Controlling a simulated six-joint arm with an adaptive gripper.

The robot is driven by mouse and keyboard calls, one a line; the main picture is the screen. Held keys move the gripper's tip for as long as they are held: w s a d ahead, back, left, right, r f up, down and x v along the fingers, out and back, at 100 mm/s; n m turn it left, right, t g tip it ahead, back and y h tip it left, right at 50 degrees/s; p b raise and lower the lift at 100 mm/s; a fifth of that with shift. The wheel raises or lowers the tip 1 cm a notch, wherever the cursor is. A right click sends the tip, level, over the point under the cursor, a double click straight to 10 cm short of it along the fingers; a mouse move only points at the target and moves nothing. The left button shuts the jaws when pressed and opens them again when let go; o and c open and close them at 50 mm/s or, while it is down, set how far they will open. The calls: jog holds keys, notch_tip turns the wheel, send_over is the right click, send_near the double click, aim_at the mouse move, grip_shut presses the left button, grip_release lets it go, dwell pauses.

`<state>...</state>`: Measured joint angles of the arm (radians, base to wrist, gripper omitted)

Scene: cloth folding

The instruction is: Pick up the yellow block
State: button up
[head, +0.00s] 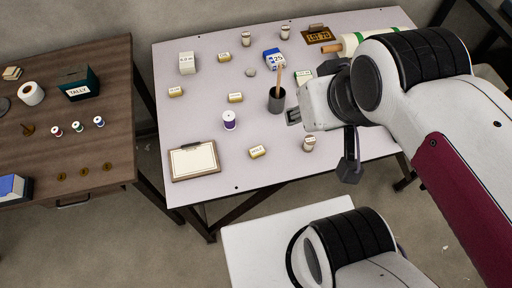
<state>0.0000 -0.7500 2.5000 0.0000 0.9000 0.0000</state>
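Several small blocks with yellow sides and pale labelled tops lie on the light table: one near the front (257,151), one at the middle (236,97), one at the left (175,91) and one at the back (223,57). I cannot tell which one the task means, and the labels are too small to read surely. A dark part at the end of my arm, seemingly my gripper (350,169), hangs at the table's front right, right of these blocks and apart from them. Its fingers are not clear, and I see nothing held.
A dark cup (276,102) with a stick stands between the blocks and my arm. A purple spool (229,120), a clipboard (194,160), a small jar (309,144) and a blue box (272,56) are on the light table. A brown table (110,125) stands left.

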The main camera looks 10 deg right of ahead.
dwell(0.3)
jog(key=shift+o, duration=1.2)
